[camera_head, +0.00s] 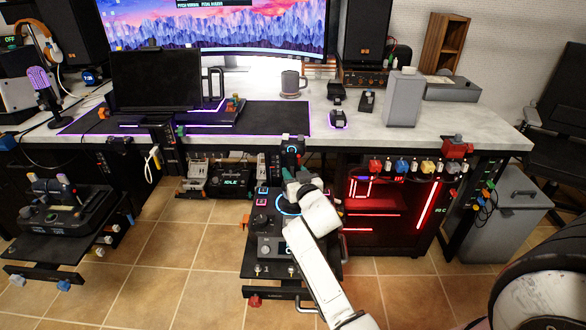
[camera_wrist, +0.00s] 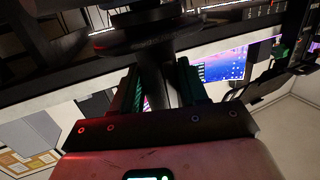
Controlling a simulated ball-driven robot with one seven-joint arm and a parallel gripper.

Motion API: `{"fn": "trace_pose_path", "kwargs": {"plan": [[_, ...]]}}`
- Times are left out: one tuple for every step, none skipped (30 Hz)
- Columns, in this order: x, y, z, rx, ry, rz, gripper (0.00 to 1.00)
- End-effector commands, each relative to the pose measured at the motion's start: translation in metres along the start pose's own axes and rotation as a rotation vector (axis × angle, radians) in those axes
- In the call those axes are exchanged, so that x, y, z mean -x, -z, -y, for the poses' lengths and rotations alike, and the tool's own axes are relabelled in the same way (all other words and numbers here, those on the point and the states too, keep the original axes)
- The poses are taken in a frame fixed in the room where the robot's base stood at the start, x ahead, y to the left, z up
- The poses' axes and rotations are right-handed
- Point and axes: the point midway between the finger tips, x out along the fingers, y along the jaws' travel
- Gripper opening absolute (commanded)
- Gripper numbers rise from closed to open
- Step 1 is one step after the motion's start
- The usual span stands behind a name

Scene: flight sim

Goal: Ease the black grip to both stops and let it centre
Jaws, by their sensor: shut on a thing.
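The black grip (camera_head: 292,151) stands on a black side console (camera_head: 263,222) below the desk's front edge, near the middle of the head view. My gripper (camera_head: 291,178) is at the grip from the near side, its white arm reaching up from the lower right. In the wrist view, the two dark fingers of my gripper (camera_wrist: 158,82) stand on either side of a dark upright piece, the black grip (camera_wrist: 160,62), and are shut on it. The contact itself is in shadow. My wrist and fingers hide the grip's lower part in the head view.
The grey desk (camera_head: 450,140) runs just behind the grip, with a wide monitor (camera_head: 215,22) on it. A red-lit computer case (camera_head: 385,212) stands right of the console. Another control stand (camera_head: 65,215) is at the left. Tiled floor (camera_head: 190,270) is clear between the stands.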

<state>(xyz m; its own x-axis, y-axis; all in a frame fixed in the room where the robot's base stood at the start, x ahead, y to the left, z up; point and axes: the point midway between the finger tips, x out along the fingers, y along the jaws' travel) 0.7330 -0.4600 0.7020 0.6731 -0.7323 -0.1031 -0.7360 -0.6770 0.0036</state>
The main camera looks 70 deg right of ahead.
Motion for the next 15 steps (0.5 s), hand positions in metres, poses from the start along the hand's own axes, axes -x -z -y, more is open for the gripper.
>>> {"fn": "trace_pose_path", "kwargs": {"plan": [[-0.0006,-0.005,0.0001,0.0,-0.004,0.002,0.16],[-0.0007,-0.0051,0.0002,-0.001,-0.007,0.001,0.16],[-0.0009,-0.0051,0.0001,-0.001,-0.01,0.002,0.16],[-0.0009,-0.0051,0.0001,-0.001,-0.013,0.002,0.16],[-0.001,-0.0049,0.0002,-0.001,-0.016,0.002,0.16],[-0.001,-0.0046,0.0004,-0.001,-0.019,0.001,0.16],[-0.0011,-0.0046,0.0006,0.0,-0.021,0.001,0.16],[-0.0011,-0.0047,0.0007,-0.001,-0.024,0.001,0.16],[-0.0012,-0.0049,0.0008,-0.002,-0.027,0.002,0.16],[-0.0012,-0.0049,0.0009,-0.002,-0.03,0.002,0.16],[-0.0012,-0.0046,0.001,-0.003,-0.032,0.001,0.16],[-0.0011,-0.0044,0.0011,-0.004,-0.036,0.0,0.16],[-0.001,-0.0043,0.001,-0.004,-0.039,0.001,0.16],[-0.001,-0.0043,0.0009,-0.003,-0.043,0.001,0.16],[-0.0009,-0.0043,0.001,-0.004,-0.046,0.0,0.16]]}}
